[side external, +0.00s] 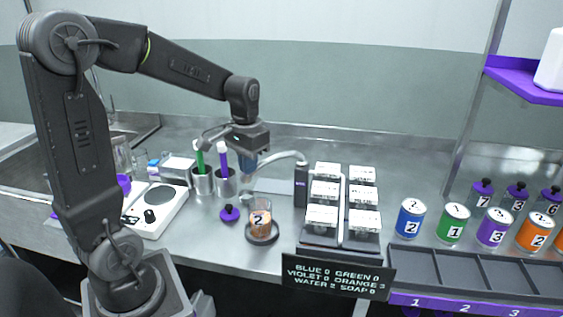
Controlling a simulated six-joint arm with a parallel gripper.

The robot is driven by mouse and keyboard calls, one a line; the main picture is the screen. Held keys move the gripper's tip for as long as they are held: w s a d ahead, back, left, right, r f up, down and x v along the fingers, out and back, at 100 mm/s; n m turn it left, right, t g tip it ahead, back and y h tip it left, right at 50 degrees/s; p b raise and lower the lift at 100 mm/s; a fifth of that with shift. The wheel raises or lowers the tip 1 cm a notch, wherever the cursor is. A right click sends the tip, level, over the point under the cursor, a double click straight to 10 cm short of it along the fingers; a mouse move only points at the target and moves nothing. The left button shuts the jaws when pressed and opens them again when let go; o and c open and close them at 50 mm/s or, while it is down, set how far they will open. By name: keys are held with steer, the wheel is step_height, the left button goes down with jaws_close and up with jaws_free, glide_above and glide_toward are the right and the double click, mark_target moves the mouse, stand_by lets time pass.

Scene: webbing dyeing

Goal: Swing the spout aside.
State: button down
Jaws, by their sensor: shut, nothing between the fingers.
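The spout (276,159) is a pale curved tube. It rises from a dark upright post (301,186) and arches left, toward the area under my gripper. My gripper (249,158) points down at the spout's left end, above the bench. It is shut and empty. I cannot tell whether it touches the spout. A clear cup marked 2 (261,222), with orange-brown contents, stands on a round dark pad (262,239) below and in front of the spout. The spout's outlet is partly hidden around my gripper.
Metal pots (202,182) with green and violet sticks stand left of my gripper. A purple-knobbed lid (230,214) lies near the cup. A rack of white-topped boxes (324,196) stands close right of the post. A sign (337,277) fronts the bench. Numbered cans (453,223) stand further right.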

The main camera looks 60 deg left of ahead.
steer(key=shift+a, duration=0.15)
steer(key=shift+a, duration=1.1)
steer(key=shift+w+a, duration=0.2)
steer(key=shift+a, duration=0.95)
steer(key=shift+w+a, duration=0.2)
steer(key=shift+a, duration=0.3)
steer(key=shift+w+a, duration=0.15)
steer(key=shift+a, duration=0.35)
